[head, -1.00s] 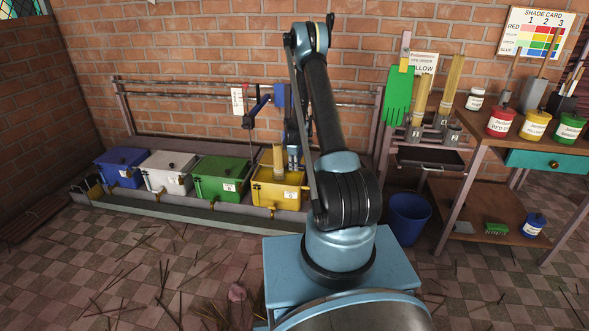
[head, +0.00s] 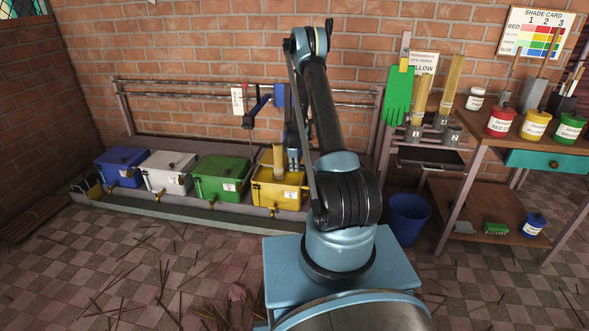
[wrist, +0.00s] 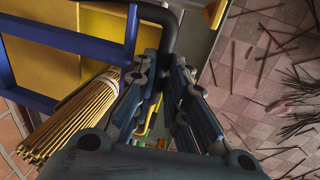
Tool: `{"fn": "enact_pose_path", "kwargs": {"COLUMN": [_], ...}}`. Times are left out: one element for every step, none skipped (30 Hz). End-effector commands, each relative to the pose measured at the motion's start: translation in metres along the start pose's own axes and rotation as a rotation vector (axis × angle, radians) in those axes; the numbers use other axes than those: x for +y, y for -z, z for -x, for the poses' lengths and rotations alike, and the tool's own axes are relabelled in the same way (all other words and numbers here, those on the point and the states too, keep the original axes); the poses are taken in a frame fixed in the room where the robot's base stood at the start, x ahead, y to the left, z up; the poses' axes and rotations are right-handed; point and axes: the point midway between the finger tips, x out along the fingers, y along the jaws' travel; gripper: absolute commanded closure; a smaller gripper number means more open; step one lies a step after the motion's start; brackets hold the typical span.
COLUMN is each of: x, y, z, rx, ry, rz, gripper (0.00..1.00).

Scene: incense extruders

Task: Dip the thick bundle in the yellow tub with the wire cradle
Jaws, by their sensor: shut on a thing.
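The yellow tub (head: 275,198) stands at the right end of the row of tubs. The thick bundle (head: 279,156) of tan sticks stands upright at the tub, its upper part above the rim; its lower end is hidden. In the wrist view the bundle (wrist: 70,120) is left of my gripper, with a pale band around it. My gripper (wrist: 170,75) is shut on a dark bent handle (wrist: 165,20), which seems to belong to the wire cradle. Blue bars (wrist: 65,37) lie beside it. In the head view my gripper (head: 293,160) is just right of the bundle, partly hidden by my arm.
Green (head: 222,178), white (head: 167,172) and blue (head: 121,166) tubs stand to the left in the trough. A rail runs behind them. A blue bucket (head: 408,220) and a shelf (head: 500,208) stand to the right. Loose sticks litter the open floor in front.

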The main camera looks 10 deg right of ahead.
Motion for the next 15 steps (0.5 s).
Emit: {"fn": "enact_pose_path", "kwargs": {"x": [0.001,0.001,0.002,0.003,0.003,0.004,0.005,0.005,0.006,0.007,0.008,0.009,0.009,0.01,0.011], "y": [0.0,0.0,0.0,0.0,0.0,0.0,0.0,0.0,0.0,0.0,0.0,0.0,0.0,0.0,0.0], "z": [0.003,0.005,0.008,0.01,0.013,0.017,0.021,0.024,0.028,0.031,0.034,0.038,0.041,0.044,0.048], "rx": [0.0,0.0,0.0,0.0,0.0,0.0,0.0,0.0,0.0,0.0,0.0,0.0,0.0,0.0,0.0], "ry": [0.0,-0.001,-0.001,-0.001,-0.001,-0.001,-0.001,-0.001,-0.001,-0.001,-0.001,-0.002,-0.002,-0.002,-0.002], "rz": [0.0,0.0,0.0,0.0,0.0,0.0,0.0,0.0,0.0,0.0,0.0,0.0,0.0,0.0,0.0], "gripper": [1.0,1.0,1.0,1.0,1.0,1.0,1.0,1.0,1.0,1.0,1.0,1.0,1.0,1.0,1.0]}}
